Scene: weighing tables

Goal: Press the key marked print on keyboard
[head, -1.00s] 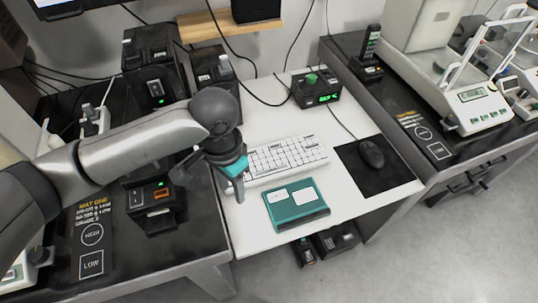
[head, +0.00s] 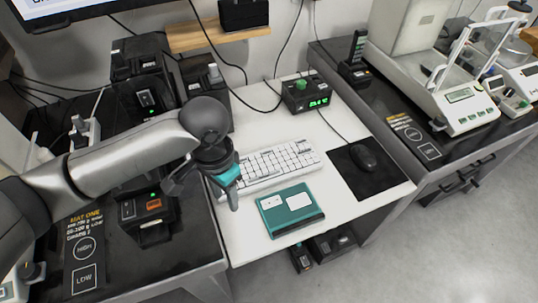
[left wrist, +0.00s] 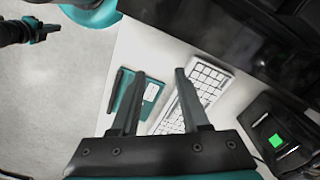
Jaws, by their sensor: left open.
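The white keyboard (head: 283,160) lies on the white table top, and also shows in the left wrist view (left wrist: 207,78). Its key labels are too small to read, so I cannot pick out the print key. My left gripper (head: 233,200) is over the keyboard's left end in the head view and hides part of it. Its two fingers are apart and empty in the left wrist view (left wrist: 160,75), with the keyboard beyond them. I cannot tell whether they touch it. A dark jaw-like part at the upper left of the left wrist view may be my right gripper (left wrist: 44,32).
A teal box-like item (head: 289,224) with white labels lies in front of the keyboard. A mouse (head: 363,158) rests on a black mat (head: 391,181) to the right. A black box with a green display (head: 312,92) stands behind. Dark benches with devices flank the table.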

